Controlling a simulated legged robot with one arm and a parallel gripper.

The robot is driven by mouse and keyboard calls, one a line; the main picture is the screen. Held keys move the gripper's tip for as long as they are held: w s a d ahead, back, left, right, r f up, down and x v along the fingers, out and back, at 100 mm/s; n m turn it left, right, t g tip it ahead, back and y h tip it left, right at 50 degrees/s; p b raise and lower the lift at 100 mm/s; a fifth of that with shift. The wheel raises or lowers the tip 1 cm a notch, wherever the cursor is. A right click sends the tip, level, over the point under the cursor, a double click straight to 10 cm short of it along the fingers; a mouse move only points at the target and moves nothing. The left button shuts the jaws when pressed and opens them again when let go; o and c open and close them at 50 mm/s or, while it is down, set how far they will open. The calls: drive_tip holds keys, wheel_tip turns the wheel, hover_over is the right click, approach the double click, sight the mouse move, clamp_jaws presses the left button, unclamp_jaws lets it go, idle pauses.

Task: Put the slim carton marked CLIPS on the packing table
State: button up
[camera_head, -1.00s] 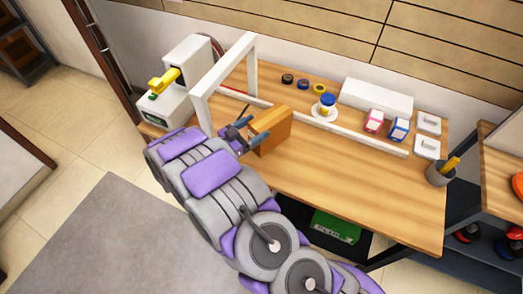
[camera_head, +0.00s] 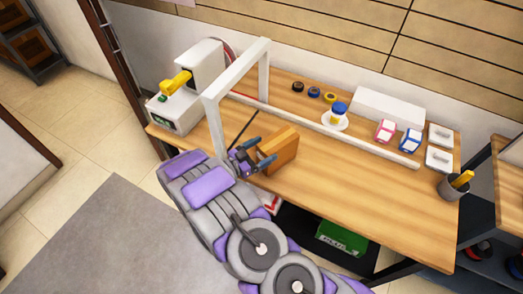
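The slim carton (camera_head: 280,147) is a plain orange-brown box, upright over the left half of the wooden packing table (camera_head: 350,185), near its front edge. No CLIPS marking is readable from this side. My gripper (camera_head: 259,152) is at the carton's left end, its dark blue-grey fingers on either side of it, and appears shut on it. I cannot tell whether the carton's base touches the tabletop. My purple and grey arm hides part of the table's front edge.
A white frame (camera_head: 210,125) stands left of the carton, beside a white machine with a yellow handle (camera_head: 175,83). Tape rolls, a cup (camera_head: 339,109), small pink and blue cartons, white boxes and a pen pot (camera_head: 454,186) line the back and right. The table's middle front is clear.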

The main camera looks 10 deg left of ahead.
drive_tip(key=shift+o, duration=0.6)
drive_tip(key=shift+d, duration=0.1)
drive_tip(key=shift+o, duration=0.3)
drive_tip(key=shift+d+r, duration=0.1)
drive_tip(key=shift+d, duration=0.2)
drive_tip(key=p+v, duration=0.1)
drive_tip(key=v, duration=1.1)
drive_tip(key=shift+p, duration=0.4)
drive_tip(key=shift+a, duration=0.2)
